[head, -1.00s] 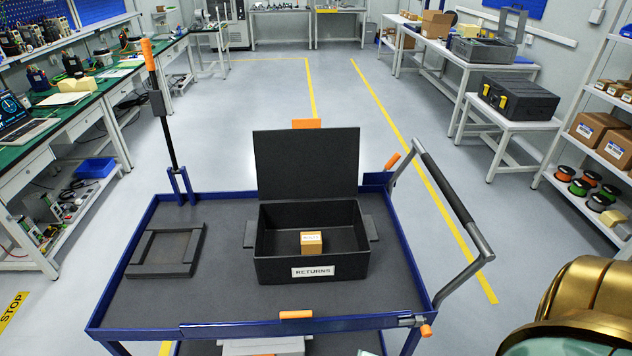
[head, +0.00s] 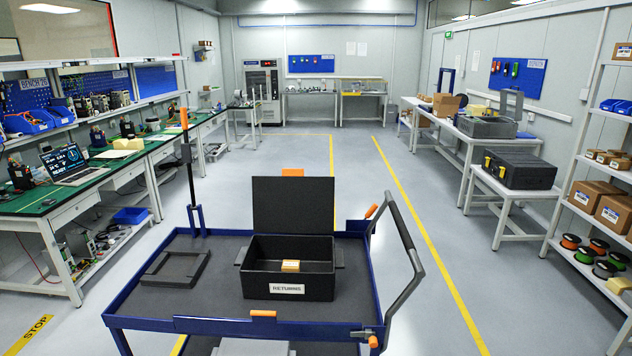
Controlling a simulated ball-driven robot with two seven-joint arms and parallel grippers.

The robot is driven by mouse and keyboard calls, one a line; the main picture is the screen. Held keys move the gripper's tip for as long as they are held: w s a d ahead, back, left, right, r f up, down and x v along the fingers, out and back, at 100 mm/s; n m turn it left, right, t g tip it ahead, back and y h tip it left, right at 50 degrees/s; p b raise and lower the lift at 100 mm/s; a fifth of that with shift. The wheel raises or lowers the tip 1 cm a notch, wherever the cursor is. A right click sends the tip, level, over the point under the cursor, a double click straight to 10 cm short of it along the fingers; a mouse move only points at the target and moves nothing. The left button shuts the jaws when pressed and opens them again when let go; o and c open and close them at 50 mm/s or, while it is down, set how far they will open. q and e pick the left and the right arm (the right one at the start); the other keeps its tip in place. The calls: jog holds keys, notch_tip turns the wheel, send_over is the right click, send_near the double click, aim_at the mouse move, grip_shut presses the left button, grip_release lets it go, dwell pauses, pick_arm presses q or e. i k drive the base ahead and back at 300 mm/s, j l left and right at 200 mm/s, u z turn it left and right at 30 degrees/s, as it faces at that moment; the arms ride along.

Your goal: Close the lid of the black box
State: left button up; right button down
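The black box (head: 256,278) with a "RETURNS" label stands on a blue-rimmed cart (head: 215,325). Its lid (head: 293,204) is open and stands upright at the back edge of the box. Neither of my grippers shows in the head view.
A dark square frame (head: 175,268) lies on the cart left of the box. An orange-tipped post (head: 189,165) rises at the cart's back left, and a push handle (head: 402,235) at its right. Benches line the left; tables and shelves line the right. Floor behind the cart is clear.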

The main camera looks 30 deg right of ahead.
aim_at(291, 201)
jog(key=u, duration=0.4)
jog(key=k+u, duration=0.15)
jog(key=u, duration=0.6)
jog(key=k+u, duration=0.15)
jog(key=u, duration=0.25)
jog(key=k+l, duration=0.1)
jog(key=l, duration=0.35)
jog(key=k+l, duration=0.1)
jog(key=l, duration=0.4)
jog(key=k+l, duration=0.1)
jog(key=l, duration=0.35)
jog(key=k+l, duration=0.1)
jog(key=l, duration=0.35)
jog(key=k+l+u, duration=0.1)
jog(key=l, duration=0.4)
jog(key=k+l, duration=0.15)
jog(key=l, duration=0.3)
jog(key=k+l, duration=0.1)
jog(key=l, duration=0.35)
